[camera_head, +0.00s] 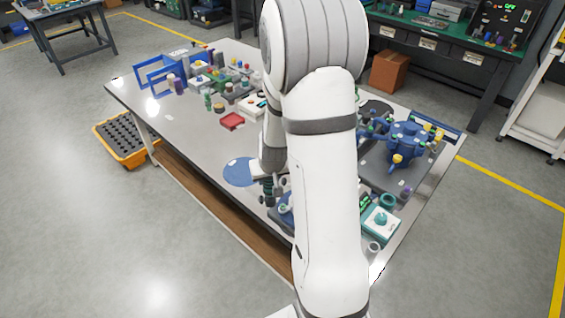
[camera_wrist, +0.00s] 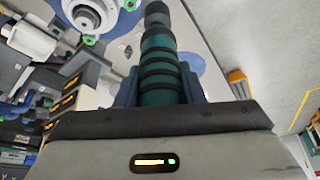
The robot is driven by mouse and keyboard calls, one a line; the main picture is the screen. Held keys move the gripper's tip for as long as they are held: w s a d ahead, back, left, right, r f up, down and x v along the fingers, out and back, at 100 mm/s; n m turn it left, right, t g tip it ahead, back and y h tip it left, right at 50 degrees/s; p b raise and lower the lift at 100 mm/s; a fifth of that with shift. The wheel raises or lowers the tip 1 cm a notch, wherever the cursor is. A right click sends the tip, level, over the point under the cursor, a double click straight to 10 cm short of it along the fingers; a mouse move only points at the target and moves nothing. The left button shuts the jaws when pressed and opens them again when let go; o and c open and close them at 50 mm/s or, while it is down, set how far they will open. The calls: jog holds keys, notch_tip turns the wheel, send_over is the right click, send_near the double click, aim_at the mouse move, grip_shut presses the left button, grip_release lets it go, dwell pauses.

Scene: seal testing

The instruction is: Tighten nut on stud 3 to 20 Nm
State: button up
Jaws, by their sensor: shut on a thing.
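My gripper (camera_wrist: 158,92) is shut on a teal tool handle with black rings (camera_wrist: 160,62), which fills the middle of the wrist view. The tool's dark grey end (camera_wrist: 156,14) points away from me; its tip is out of frame. A pale round flange (camera_wrist: 95,14) with green nuts or caps lies at the upper left of the wrist view, apart from the tool. I cannot read stud numbers or tell which is stud 3. In the head view my arm hides most of the gripper and part of the work area.
A blue fixture (camera_head: 405,143) stands at the right. A teal-and-white device (camera_head: 380,221) is near the front right edge. An orange crate (camera_head: 122,140) is on the floor.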

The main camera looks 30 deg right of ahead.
jog(key=s+d+r, duration=0.1)
jog(key=d+r, duration=0.3)
jog(key=shift+m, duration=0.4)
jog(key=shift+s+f+b, duration=0.1)
jog(key=shift+f+b, duration=1.55)
jog(key=shift+f, duration=0.95)
jog(key=shift+f+b, duration=1)
jog(key=shift+b, duration=0.2)
notch_tip(320, 180, up, 5)
jog(key=p, duration=0.3)
jog(key=shift+p, duration=0.35)
dwell(0.4)
